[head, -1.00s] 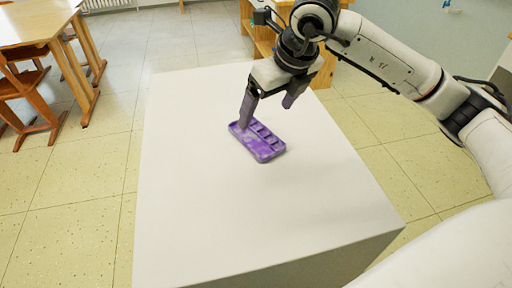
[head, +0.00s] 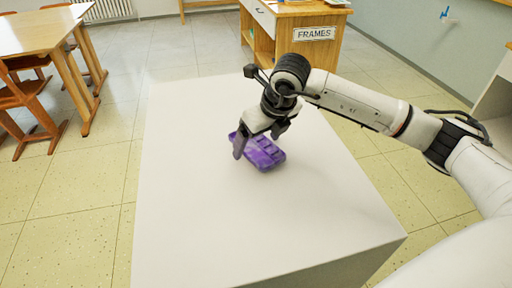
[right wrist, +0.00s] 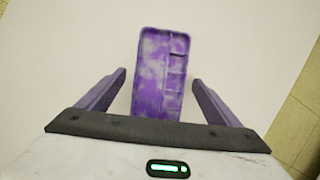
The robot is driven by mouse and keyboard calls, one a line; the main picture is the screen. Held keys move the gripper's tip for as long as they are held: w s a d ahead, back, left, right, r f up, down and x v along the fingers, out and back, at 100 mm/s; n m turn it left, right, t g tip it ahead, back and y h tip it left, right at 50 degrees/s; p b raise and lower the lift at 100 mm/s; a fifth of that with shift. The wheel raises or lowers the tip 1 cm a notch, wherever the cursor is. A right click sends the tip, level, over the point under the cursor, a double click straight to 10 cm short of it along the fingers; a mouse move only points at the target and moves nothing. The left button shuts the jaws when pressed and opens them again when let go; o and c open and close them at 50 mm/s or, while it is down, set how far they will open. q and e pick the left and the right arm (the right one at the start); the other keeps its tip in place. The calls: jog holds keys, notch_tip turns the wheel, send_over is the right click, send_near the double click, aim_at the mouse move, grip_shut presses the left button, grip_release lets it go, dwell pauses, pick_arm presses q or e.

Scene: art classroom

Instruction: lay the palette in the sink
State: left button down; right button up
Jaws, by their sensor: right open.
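The palette (head: 266,154) is a purple, white-smeared oblong tray with a row of small wells along one side. It lies flat on the white table, partly hidden by my right gripper in the head view. My right gripper (head: 258,147) is open, pointing down just above the palette. In the right wrist view the palette (right wrist: 161,72) lies between and beyond the two spread fingers of my right gripper (right wrist: 160,85), with a gap on either side. My left gripper is not in view. No sink shows in these frames.
The white table top (head: 190,220) is otherwise bare. Behind it stands a wooden cabinet (head: 298,50) with a FRAMES label. A wooden table (head: 38,27) and chairs stand at the far left. Tiled floor lies around.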

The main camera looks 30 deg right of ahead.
jog(key=shift+c, duration=0.4)
jog(key=c, duration=1.1)
jog(key=shift+c, duration=0.4)
jog(key=shift+r, duration=0.15)
